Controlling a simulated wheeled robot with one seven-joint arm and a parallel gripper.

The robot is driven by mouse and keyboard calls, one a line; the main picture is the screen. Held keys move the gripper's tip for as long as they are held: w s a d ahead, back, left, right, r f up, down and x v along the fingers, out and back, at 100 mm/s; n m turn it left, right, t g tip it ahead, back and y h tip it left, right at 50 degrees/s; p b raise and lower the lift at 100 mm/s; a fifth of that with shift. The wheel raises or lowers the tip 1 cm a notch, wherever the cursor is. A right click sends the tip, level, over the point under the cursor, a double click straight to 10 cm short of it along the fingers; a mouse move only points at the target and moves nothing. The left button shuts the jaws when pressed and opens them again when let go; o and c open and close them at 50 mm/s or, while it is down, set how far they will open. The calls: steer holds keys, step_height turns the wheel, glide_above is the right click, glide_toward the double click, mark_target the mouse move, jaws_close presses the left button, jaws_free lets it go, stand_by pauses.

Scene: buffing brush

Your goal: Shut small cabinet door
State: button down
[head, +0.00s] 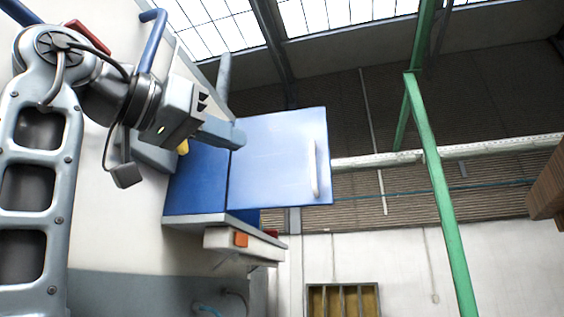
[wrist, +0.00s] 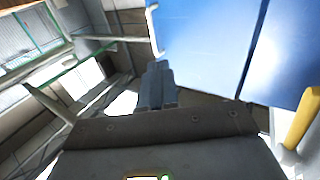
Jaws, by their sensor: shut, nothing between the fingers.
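The small cabinet (head: 195,185) is a blue box on the wall side in the head view. Its light blue door (head: 275,150) stands open, swung out to the right, with a pale bar handle (head: 315,168) near its far edge. In the wrist view the door (wrist: 205,45) fills the upper middle, with the handle (wrist: 153,30) at its left edge. My gripper (head: 238,138) is shut and empty. In the head view its fingertips overlap the door near the hinge side; I cannot tell whether they touch. In the wrist view the shut fingers (wrist: 157,80) lie just below the door.
A pale ledge with an orange block (head: 240,240) sits just below the cabinet. A yellow part (wrist: 302,118) shows right of the gripper in the wrist view. A green beam (head: 440,190) runs across the background. The space right of the door looks open.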

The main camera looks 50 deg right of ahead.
steer(key=s+r, duration=0.1)
steer(key=p, duration=0.4)
glide_toward(300, 158)
steer(key=s+d+f, duration=0.3)
steer(key=s+d, duration=0.1)
steer(key=s, duration=0.1)
steer(key=shift+d+r+m, duration=0.1)
steer(key=shift+d+m, duration=0.1)
steer(key=shift+m, duration=0.1)
steer(key=shift+d, duration=0.1)
